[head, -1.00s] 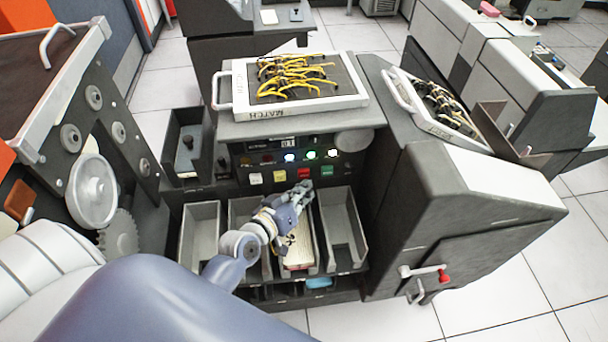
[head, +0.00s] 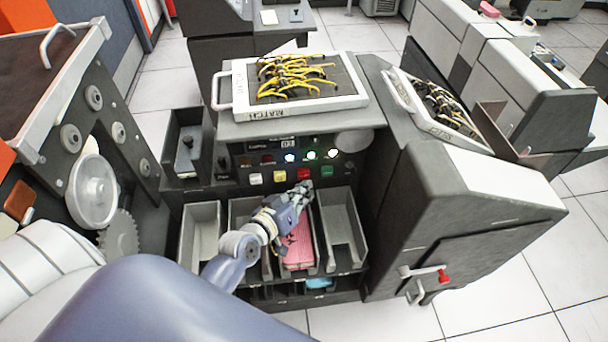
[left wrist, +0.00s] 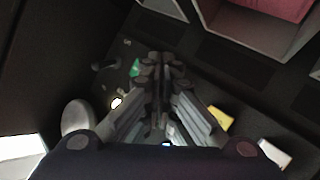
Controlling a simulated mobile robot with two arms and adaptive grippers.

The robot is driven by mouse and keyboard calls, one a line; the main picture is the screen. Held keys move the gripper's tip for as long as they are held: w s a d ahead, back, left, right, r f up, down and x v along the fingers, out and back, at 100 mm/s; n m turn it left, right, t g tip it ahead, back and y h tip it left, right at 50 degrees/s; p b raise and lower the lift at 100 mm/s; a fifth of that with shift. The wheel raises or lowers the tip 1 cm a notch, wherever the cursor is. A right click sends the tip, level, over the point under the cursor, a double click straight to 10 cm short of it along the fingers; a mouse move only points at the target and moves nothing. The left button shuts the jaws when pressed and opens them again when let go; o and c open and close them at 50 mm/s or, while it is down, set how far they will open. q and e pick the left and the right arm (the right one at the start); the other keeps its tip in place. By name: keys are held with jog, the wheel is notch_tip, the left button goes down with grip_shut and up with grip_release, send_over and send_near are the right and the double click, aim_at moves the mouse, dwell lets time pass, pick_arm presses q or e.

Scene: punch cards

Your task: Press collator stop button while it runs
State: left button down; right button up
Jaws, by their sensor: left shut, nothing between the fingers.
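The collator (head: 222,132) stands in the middle of the head view, with a row of square buttons on its dark front panel. The red stop button (head: 304,173) shows just above my left gripper (head: 302,188). The gripper is shut and empty, its fingertips at or very near the lower edge of that button; I cannot tell whether they touch or press it. In the left wrist view the shut fingers (left wrist: 160,62) hide the red button, between the green button (left wrist: 134,68) and the yellow button (left wrist: 220,120). My right gripper is not in view.
White (head: 255,178), yellow and green buttons flank the red one. Lit lamps and a small display (head: 288,143) sit above. Below are open card pockets; the one under my gripper holds pink cards (head: 299,252). A wired plugboard (head: 350,101) lies on top. A lidded cabinet stands right.

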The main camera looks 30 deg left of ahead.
pick_arm(q)
jog(key=shift+w, duration=0.1)
dwell(0.3)
jog(key=shift+w+a, duration=0.25)
jog(key=shift+w, duration=0.05)
jog(key=shift+w+a, duration=0.3)
jog(key=shift+w, duration=0.15)
dwell(0.8)
jog(key=shift+s+d+r, duration=0.1)
jog(key=shift+s, duration=0.05)
jog(key=shift+s+d+p, duration=0.45)
jog(key=shift+s+p, duration=0.1)
jog(key=shift+s, duration=0.15)
jog(key=shift+s, duration=0.1)
jog(key=s+d+p, duration=0.1)
jog(key=s, duration=0.1)
jog(key=s+d, duration=0.1)
jog(key=s, duration=0.1)
jog(key=shift+d+p, duration=0.35)
jog(key=shift+d, duration=0.05)
